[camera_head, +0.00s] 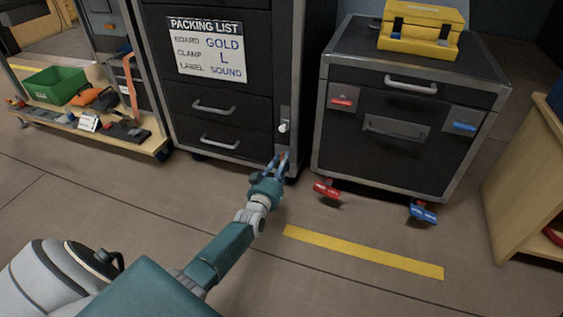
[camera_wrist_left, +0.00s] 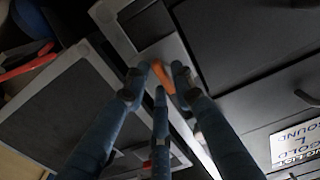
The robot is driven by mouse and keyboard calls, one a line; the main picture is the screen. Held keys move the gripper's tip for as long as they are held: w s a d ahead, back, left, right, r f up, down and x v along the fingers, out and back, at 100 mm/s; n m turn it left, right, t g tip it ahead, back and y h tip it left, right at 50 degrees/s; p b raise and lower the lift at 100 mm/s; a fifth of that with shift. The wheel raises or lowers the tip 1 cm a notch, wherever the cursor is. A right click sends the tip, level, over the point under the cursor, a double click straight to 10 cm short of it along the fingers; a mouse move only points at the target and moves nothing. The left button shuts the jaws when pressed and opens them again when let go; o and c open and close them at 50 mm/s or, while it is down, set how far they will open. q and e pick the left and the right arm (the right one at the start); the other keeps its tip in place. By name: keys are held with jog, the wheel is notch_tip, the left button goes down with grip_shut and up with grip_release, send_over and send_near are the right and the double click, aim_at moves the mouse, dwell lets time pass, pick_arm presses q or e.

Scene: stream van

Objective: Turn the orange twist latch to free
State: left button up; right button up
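The orange twist latch (camera_wrist_left: 163,77) shows in the left wrist view as a small tilted bar on the light metal strip of the black drawer cabinet. In the head view it is a tiny orange spot low on the cabinet's right edge, mostly hidden by my fingers. My left gripper (camera_head: 281,160) reaches up to it there. In the left wrist view the blue fingers of this gripper (camera_wrist_left: 161,72) stand around the latch, with the tips close to its sides. I cannot tell whether they touch it. My right gripper is not in view.
A white handle (camera_head: 283,127) sits on the strip above the latch. To the right stands a wheeled black case (camera_head: 412,130) with red and blue latches and casters, and a yellow toolbox (camera_head: 420,27) on top. A wooden shelf unit with a green bin (camera_head: 55,85) stands left.

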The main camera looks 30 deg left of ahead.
pick_arm(q)
jog(key=shift+o, duration=0.4)
jog(key=shift+d+f, duration=0.1)
jog(key=shift+d, duration=0.05)
jog(key=v, duration=1.2)
